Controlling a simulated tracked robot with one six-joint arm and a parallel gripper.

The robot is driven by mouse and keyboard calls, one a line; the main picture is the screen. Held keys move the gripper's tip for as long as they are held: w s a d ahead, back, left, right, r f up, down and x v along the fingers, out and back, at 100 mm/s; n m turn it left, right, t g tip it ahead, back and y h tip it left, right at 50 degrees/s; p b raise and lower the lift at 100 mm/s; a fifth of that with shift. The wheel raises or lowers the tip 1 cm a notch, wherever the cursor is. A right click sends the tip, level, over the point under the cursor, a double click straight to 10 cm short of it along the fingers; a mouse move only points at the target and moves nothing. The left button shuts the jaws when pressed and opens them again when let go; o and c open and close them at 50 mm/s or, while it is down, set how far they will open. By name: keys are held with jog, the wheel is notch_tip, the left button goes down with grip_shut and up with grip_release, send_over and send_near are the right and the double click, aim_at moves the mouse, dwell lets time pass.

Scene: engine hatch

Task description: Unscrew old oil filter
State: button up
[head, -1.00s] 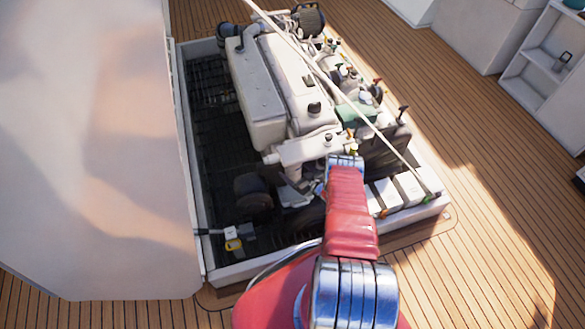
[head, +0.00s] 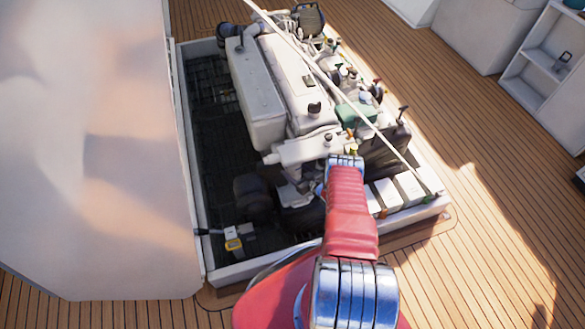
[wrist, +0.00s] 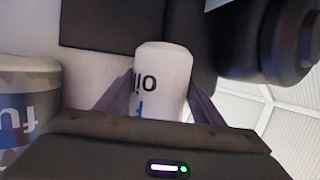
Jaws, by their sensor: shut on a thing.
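The old oil filter (wrist: 161,75) is a white cylinder marked "oil" in dark letters, in the middle of the wrist view. My gripper (wrist: 160,100) is shut on it, with one grey finger on each side. The lower part of the filter is hidden behind the gripper body. In the head view my red arm reaches down to the near end of the white engine (head: 275,90). My gripper and the filter are hidden there behind the arm and engine.
A dark round part (wrist: 290,40) is at upper right. The hatch rim (head: 330,248) surrounds the engine, and a thin pole (head: 340,90) crosses above it.

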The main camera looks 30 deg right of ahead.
jog(key=shift+w+a+m+h, duration=0.1)
jog(key=shift+a+m+h, duration=0.05)
jog(key=shift+m+h, duration=1.35)
jog(key=shift+c, duration=0.3)
jog(key=shift+a+m+h, duration=0.1)
jog(key=shift+m+h, duration=0.3)
jog(key=shift+h, duration=0.5)
jog(key=shift+h, duration=0.3)
jog(key=shift+m+g+h, duration=0.4)
jog(key=shift+m+h, duration=0.2)
jog(key=shift+m, duration=0.1)
jog(key=shift+w+m+g+h, duration=0.1)
jog(key=shift+m+g+h, duration=0.3)
jog(key=shift+m+h, duration=0.35)
jog(key=shift+m+g+h, duration=0.4)
jog(key=shift+m+h, duration=0.15)
jog(key=shift+h, duration=0.2)
